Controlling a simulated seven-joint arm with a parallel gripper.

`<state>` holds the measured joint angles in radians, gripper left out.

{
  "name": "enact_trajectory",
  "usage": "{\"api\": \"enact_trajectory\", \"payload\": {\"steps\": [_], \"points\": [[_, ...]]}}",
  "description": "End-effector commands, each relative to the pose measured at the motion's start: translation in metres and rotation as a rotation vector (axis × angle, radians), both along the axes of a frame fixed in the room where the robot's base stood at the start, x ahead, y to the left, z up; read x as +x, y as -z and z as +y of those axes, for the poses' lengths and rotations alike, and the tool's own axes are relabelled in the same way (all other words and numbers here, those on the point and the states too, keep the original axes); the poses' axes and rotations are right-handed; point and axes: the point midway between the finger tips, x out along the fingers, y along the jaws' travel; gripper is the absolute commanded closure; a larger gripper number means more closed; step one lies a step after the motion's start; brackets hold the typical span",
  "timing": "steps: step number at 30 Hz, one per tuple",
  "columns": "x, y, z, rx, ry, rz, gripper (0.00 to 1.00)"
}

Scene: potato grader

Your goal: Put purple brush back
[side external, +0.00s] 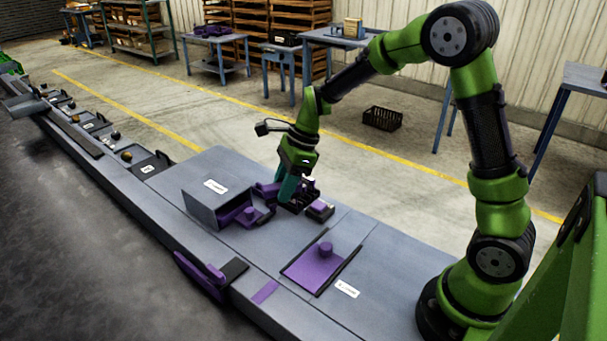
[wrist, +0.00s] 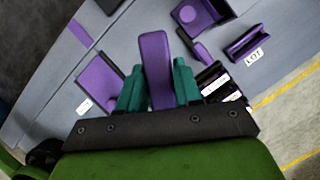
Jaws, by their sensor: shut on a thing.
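My gripper (side external: 287,188) points down over the grey bench with its teal fingers shut on a purple piece. In the wrist view my gripper (wrist: 158,80) has that piece, the purple brush (wrist: 155,52), between the two fingers; its purple body sticks out past the fingertips. Its bristles cannot be made out. A black rack (wrist: 212,82) with white labels lies just right of the fingers in the wrist view. In the side view the black rack (side external: 296,206) is right by the fingertips, partly hidden by them. I cannot tell whether the brush touches it.
A grey box (side external: 205,206) with purple parts stands left of my gripper. A purple plate (side external: 310,272) with a knob lies nearer the front. A purple holder labelled LOT (wrist: 245,43) is beyond the rack. A small purple-topped block (side external: 320,210) sits beside the rack.

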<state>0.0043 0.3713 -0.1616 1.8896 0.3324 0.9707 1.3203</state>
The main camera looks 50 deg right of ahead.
Motion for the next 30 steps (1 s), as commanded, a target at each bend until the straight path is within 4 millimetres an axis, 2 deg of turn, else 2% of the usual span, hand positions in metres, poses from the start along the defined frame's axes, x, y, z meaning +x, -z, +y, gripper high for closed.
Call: {"api": "enact_trajectory", "payload": {"steps": [1,6,12,15,19,27,30], "points": [[0.023,0.0,-0.017,-0.003,0.078,0.001,0.9],[0.084,-0.003,-0.072,-0.008,0.321,0.0,0.9],[0.129,-0.004,-0.121,-0.01,0.528,-0.006,0.9],[0.141,-0.004,-0.136,-0.011,0.588,-0.01,0.9],[0.147,0.001,-0.144,-0.01,0.627,-0.01,0.9],[0.148,0.047,-0.145,-0.008,0.633,-0.01,0.9],[0.149,0.056,-0.146,-0.009,0.632,-0.013,0.9]]}}
